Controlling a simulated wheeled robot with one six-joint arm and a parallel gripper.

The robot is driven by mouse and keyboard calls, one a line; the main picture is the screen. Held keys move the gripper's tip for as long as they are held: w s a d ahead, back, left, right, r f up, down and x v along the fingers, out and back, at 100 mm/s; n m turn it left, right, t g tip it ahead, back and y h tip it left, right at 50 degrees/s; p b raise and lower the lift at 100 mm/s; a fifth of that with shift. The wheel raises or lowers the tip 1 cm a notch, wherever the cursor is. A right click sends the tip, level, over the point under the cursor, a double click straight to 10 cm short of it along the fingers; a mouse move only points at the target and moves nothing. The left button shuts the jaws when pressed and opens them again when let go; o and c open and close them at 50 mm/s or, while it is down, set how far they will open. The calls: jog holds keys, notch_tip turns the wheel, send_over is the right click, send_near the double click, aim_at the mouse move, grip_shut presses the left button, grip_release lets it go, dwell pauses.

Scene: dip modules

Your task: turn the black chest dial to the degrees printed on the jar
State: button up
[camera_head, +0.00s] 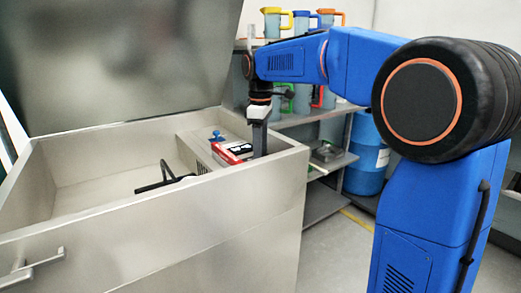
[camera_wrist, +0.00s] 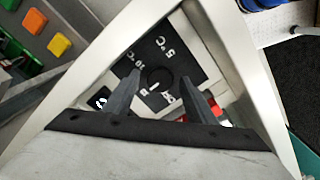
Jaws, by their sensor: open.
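The black dial (camera_wrist: 158,80) shows in the wrist view as a round knob on a black plate (camera_wrist: 182,50). A white mark on the knob points down and slightly left. In the head view my gripper (camera_head: 260,143) points down at the right inner corner of the open steel chest (camera_head: 230,213), where the dial is hidden. I cannot make out a jar with printed degrees.
A red and black item (camera_head: 228,153) and a blue knobbed item (camera_head: 217,136) sit on the chest's inner step. A black handle (camera_head: 165,179) rises inside. The raised lid (camera_head: 125,60) stands behind. Shelves with colored pitchers (camera_head: 274,22) and a blue drum (camera_head: 367,155) stand beyond.

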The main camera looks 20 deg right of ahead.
jog(key=c, duration=1)
jog(key=shift+c, duration=0.2)
jog(key=shift+m, duration=0.3)
jog(key=m, duration=1.3)
jog(key=o, duration=1)
jog(key=shift+o, duration=0.2)
